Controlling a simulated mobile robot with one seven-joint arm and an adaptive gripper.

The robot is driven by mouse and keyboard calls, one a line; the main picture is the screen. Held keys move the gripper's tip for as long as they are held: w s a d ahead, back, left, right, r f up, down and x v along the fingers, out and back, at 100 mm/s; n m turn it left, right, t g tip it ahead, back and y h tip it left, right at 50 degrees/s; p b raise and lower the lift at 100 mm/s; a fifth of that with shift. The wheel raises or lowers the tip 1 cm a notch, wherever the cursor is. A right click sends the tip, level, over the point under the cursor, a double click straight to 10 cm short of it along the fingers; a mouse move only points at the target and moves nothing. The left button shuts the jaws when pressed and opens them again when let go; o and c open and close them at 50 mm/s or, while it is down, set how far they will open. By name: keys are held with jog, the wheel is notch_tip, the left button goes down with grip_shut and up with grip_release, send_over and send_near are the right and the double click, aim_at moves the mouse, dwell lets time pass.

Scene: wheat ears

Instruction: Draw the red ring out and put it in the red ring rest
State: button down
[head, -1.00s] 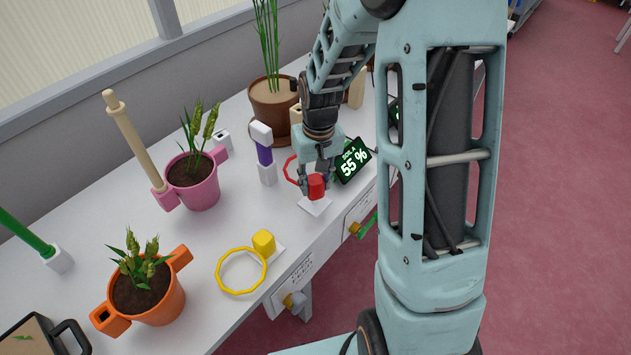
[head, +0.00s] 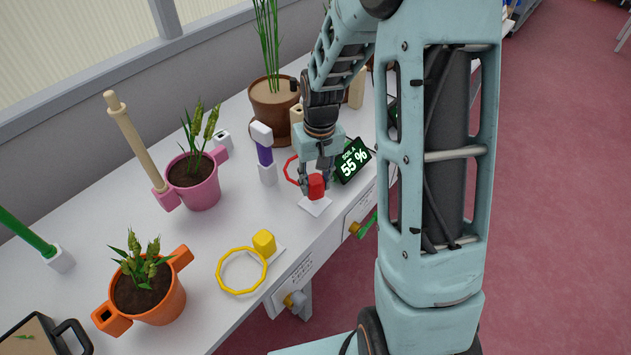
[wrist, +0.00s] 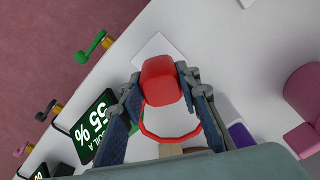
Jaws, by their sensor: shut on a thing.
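The red ring has a red block grip (head: 316,186) and a thin red hoop (head: 290,170); the hoop also shows in the wrist view (wrist: 171,139) below the red block (wrist: 160,80). My gripper (head: 317,182) is shut on the red block, one finger on each side. In the head view the block is over a white square plate (head: 318,206) near the table's front edge. The plate also shows in the wrist view (wrist: 155,47). I cannot tell whether the block touches the plate. No label names the red ring rest.
A yellow ring (head: 240,272) lies nearer the front, and pink (head: 199,194) and orange (head: 156,306) pots stand left.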

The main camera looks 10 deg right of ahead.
jog(key=shift+f+b, duration=0.3)
jog(key=shift+b, duration=0.1)
dwell(1.8)
jog(key=shift+r, duration=0.35)
jog(key=shift+s, duration=0.1)
